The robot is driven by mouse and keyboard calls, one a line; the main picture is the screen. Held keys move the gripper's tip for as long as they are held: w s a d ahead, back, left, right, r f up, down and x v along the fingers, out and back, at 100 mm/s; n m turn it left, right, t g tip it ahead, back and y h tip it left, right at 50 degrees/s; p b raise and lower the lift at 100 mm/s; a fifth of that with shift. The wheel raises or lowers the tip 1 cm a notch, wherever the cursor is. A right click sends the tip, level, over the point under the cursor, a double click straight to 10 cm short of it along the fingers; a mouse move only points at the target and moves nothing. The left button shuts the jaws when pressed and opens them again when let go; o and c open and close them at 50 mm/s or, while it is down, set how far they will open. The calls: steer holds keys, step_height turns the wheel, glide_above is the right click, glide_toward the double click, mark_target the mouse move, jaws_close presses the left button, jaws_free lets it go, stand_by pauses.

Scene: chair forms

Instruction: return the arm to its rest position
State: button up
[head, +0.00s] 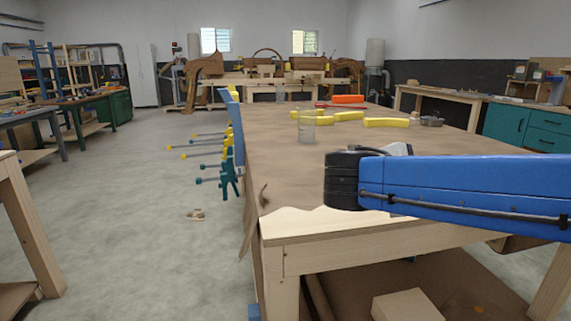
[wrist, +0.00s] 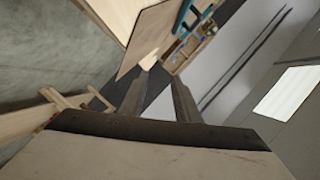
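My gripper (wrist: 160,77) shows in the wrist view, its two fingers apart with a clear gap and nothing between them. In the head view, my blue arm (head: 470,185) reaches in from the right edge above the near end of the workbench (head: 290,165). Its black wrist joint (head: 345,180) is at the left end. The fingers cannot be made out in the head view.
A glass jar (head: 306,128), several yellow pieces (head: 386,123) and an orange piece (head: 348,99) lie beyond my arm on the paper-covered bench. Clamps (head: 228,175) stick out from its left side. The floor (head: 130,200) to the left is mostly open.

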steer(key=s+d+f+n+g+y, duration=0.2)
steer(key=s+d+f+n+y, duration=0.1)
steer(key=s+f+n, duration=0.3)
steer(key=s+d+f+n+g+y, duration=0.2)
steer(key=s+f+n+y, duration=0.15)
steer(key=f, duration=0.45)
steer(key=s+a+f+n+t+y, duration=0.1)
steer(key=s+a+f+n+y, duration=0.6)
steer(key=f+n, duration=0.3)
steer(key=shift+s+a+n, duration=0.15)
steer(key=shift+n, duration=1.8)
